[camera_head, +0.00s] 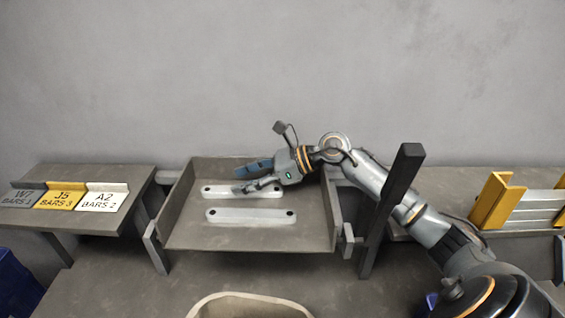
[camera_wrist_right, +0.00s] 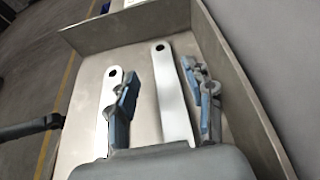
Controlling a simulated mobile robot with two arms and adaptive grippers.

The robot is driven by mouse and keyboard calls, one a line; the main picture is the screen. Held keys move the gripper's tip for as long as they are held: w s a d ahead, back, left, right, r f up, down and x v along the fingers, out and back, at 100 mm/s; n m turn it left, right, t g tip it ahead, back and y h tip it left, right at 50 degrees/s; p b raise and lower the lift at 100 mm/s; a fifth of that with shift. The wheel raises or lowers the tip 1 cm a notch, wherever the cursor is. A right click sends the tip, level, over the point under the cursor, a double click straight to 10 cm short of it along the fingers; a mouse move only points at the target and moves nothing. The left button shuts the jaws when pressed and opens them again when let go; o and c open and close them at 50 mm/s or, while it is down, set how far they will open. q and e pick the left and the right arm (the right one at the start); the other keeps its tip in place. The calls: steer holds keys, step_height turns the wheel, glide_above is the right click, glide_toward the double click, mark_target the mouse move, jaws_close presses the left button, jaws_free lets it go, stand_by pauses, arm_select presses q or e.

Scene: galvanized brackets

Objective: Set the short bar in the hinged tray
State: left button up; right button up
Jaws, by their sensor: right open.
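The tray (camera_head: 311,231) stands on the bench with low walls and holds two pale metal bars, each with a hole near both ends. The far bar (camera_head: 222,191) lies near the back wall, and the near bar (camera_head: 250,216) lies in front of it, roughly parallel and apart. I cannot tell for sure which is the short one. My right gripper (camera_head: 249,178) is open over the far bar. In the right wrist view its fingers (camera_wrist_right: 163,85) are on either side of the far bar (camera_wrist_right: 173,100), with the near bar (camera_wrist_right: 106,100) left of them. My left gripper is out of view.
A left table (camera_head: 100,180) carries labelled plates, including a yellow one (camera_head: 60,199). A dark upright post (camera_head: 391,208) stands right of the tray. Yellow brackets (camera_head: 494,203) with metal bars sit at right. A beige container rim (camera_head: 248,296) shows in front.

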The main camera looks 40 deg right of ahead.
steer(key=b+v, duration=0.1)
steer(key=v, duration=1)
steer(key=shift+r, duration=0.1)
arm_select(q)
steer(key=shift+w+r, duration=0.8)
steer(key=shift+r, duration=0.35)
arm_select(e)
steer(key=shift+s+d+r, duration=0.25)
steer(key=shift+s+d, duration=0.05)
steer(key=shift+d, duration=0.1)
